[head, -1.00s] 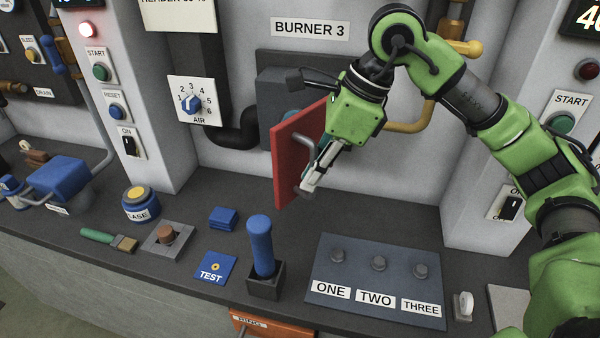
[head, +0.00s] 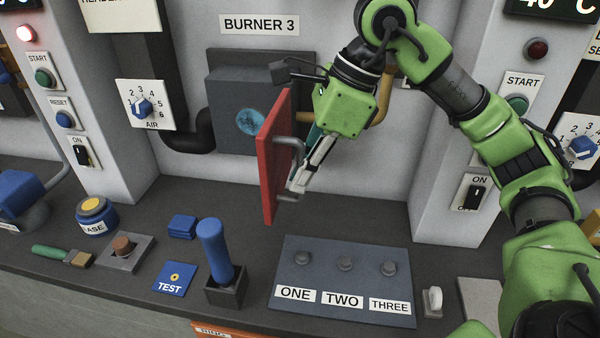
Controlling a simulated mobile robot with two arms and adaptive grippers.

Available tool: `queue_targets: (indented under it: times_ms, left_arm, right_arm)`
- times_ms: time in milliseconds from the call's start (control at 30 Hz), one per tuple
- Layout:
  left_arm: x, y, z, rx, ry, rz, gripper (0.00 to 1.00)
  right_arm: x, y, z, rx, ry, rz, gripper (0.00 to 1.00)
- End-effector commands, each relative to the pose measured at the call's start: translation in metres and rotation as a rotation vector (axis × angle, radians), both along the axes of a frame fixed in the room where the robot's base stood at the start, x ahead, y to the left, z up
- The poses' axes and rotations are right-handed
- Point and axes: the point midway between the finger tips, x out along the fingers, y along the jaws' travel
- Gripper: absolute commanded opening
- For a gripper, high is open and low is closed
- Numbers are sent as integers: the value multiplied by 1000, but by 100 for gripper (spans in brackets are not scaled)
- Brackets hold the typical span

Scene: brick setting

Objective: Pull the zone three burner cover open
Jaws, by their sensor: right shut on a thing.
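The red burner cover (head: 274,160) under the BURNER 3 sign (head: 259,25) stands swung out from the grey burner housing (head: 229,92). A round blue port (head: 250,122) shows on the housing's face behind it. The cover has a grey bar handle (head: 292,145) on its right side. My right gripper (head: 297,188) is shut on this handle near its lower part; the fingers partly hide the bar. My left gripper is not in view.
A dark counter runs below, with a ONE, TWO, THREE plate (head: 343,280), a blue lever (head: 214,245), a blue TEST card (head: 174,278) and a brush (head: 62,255). Pillars with switches stand at left and right. A yellow pipe (head: 384,95) passes behind my right gripper.

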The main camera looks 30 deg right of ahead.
Motion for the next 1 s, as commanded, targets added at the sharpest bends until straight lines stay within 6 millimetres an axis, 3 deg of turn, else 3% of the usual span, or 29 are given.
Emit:
queue_targets:
  times_ms: [233, 267, 300, 733, 867, 1000]
  left_arm:
    - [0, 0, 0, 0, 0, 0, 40]
    - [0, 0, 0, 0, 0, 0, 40]
    - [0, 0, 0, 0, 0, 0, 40]
    - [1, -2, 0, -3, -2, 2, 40]
    - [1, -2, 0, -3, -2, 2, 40]
    - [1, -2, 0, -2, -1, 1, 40]
  right_arm:
    - [1, -1, 1, 0, -4, -4, 0]
    - [1, -1, 2, 1, -5, -4, 17]
    - [1, -1, 2, 1, -5, -4, 26]
    - [0, -2, 6, 0, -4, -2, 26]
    - [-3, -8, 23, 1, -7, -2, 26]
    - [-8, -19, 54, 4, -9, -4, 26]
